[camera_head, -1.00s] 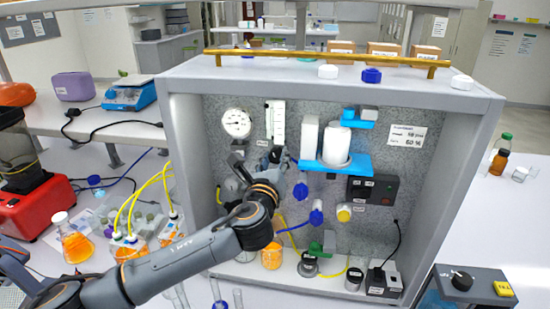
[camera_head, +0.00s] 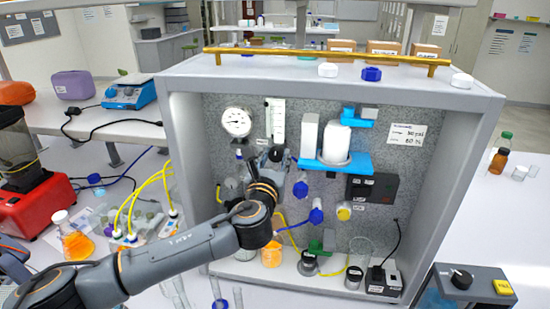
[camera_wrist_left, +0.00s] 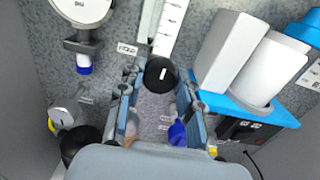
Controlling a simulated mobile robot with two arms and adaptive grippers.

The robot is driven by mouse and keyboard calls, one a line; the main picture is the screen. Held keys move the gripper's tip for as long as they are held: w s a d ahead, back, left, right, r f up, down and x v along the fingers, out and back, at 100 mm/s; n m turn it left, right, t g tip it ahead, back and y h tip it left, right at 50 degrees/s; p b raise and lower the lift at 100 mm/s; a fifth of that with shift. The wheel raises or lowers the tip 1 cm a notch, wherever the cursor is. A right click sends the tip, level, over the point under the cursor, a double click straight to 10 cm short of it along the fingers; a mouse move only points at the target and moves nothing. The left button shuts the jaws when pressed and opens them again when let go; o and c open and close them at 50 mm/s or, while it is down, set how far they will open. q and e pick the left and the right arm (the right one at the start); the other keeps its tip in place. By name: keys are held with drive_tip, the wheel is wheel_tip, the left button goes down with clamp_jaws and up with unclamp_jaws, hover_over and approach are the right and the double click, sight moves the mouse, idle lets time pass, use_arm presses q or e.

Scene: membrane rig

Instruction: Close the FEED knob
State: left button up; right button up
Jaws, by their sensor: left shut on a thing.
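The FEED knob is a round black knob (camera_wrist_left: 161,73) with a white index mark, seen in the left wrist view on the speckled grey panel. A small white label (camera_wrist_left: 128,48), too small to read surely, is beside it. The mark points nearly straight up in that view. My left gripper (camera_wrist_left: 158,84) has its two fingers on either side of the knob and is shut on it. In the head view the left gripper (camera_head: 272,160) is against the panel below the flow tube and mostly covers the knob. My right gripper is not in view.
A pressure gauge (camera_head: 237,122) and a clear flow tube (camera_head: 275,120) are close above the gripper. A white canister (camera_head: 336,142) on a blue bracket is to the right. Another black knob (camera_wrist_left: 82,146) is lower left in the wrist view. The cabinet's side walls bound the space.

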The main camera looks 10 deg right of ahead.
use_arm(q)
drive_tip(key=o, duration=1.1)
drive_tip(key=shift+o, duration=0.2)
drive_tip(key=v, duration=1.2)
drive_tip(key=shift+f, duration=0.15)
